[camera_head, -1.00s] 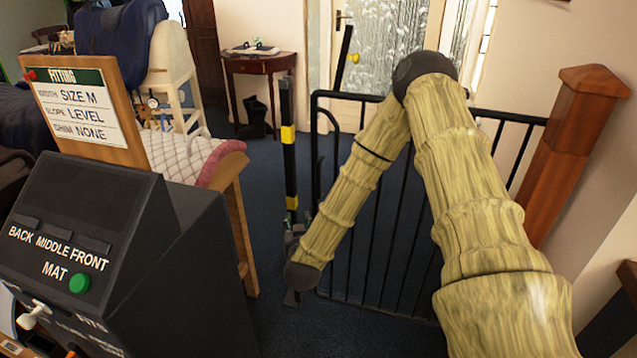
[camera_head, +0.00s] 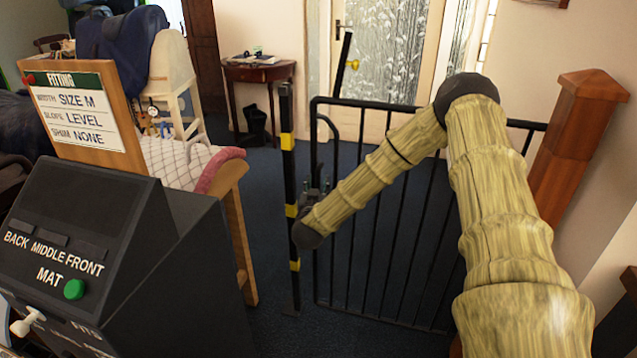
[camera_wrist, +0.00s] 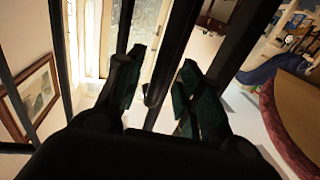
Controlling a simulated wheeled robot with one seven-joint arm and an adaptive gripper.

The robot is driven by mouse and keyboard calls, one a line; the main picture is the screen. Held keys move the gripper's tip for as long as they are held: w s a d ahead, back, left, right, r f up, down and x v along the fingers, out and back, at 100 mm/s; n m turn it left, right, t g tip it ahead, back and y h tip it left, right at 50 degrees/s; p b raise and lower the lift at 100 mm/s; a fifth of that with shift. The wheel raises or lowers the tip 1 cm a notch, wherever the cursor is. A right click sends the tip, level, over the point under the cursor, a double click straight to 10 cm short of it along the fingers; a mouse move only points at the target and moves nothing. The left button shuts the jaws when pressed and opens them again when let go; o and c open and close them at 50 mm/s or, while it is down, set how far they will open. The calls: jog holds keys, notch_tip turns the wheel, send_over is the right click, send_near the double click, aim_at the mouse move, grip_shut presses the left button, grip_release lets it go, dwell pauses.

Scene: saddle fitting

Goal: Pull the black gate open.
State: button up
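The black gate (camera_head: 375,104) has upright bars and a curved piece near its left edge. It stands between a black post with yellow bands (camera_head: 288,172) on the left and a wooden post (camera_head: 575,130) on the right. My gripper (camera_head: 318,192) is at the gate's left edge, next to the banded post, partly hidden by my wrist. In the wrist view my gripper (camera_wrist: 161,62) has its two fingers apart, with a dark upright bar (camera_wrist: 168,65) between them. I see gaps beside the bar; contact is unclear.
A dark console (camera_head: 110,240) with a green button stands at the front left. A saddle stand with a plaid pad (camera_head: 175,160) and a fitting card (camera_head: 78,110) is behind it. A small table (camera_head: 258,73) and a glazed door (camera_head: 380,50) are beyond. Blue carpet lies between.

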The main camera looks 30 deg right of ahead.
jog(key=shift+x, duration=1.15)
jog(key=shift+c, duration=0.2)
grip_shut()
